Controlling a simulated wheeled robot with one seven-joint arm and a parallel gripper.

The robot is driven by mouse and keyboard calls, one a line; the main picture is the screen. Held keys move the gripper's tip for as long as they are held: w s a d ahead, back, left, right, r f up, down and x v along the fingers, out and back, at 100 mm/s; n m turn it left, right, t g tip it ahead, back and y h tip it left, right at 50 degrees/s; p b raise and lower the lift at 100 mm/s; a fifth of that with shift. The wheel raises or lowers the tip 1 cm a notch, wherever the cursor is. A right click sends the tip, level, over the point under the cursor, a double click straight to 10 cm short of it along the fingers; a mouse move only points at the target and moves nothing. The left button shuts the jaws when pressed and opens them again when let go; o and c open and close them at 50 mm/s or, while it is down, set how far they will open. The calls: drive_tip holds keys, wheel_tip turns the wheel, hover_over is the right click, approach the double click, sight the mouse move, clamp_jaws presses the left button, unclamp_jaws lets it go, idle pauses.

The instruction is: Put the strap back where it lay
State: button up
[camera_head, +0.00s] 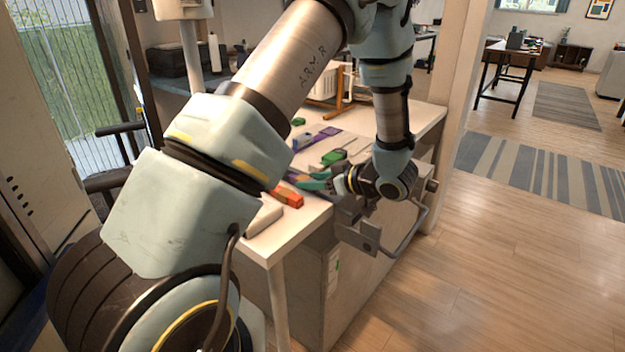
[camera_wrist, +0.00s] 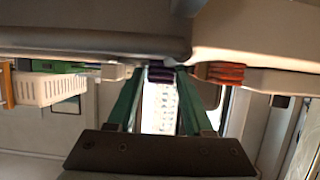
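My gripper (camera_head: 312,182) is low at the front edge of the white table, with its teal fingers pointing left over the top. In the wrist view the two green fingers (camera_wrist: 160,82) reach forward and a dark purple folded strap (camera_wrist: 160,75) fills the space between their tips, so they look shut on it. I cannot tell whether the strap touches the table. The head view shows a bit of purple beside the fingers, mostly hidden. A longer purple strip (camera_head: 322,135) lies farther back on the table.
An orange-red block (camera_head: 287,196) lies close beside the fingers; striped orange shows in the wrist view (camera_wrist: 220,73). A green object (camera_head: 334,157) lies behind the gripper. A white basket (camera_head: 325,84) stands at the back of the table (camera_head: 425,113). Open floor is at right.

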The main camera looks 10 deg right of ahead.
drive_tip(key=shift+o, duration=1.1)
drive_tip(key=shift+r, duration=0.1)
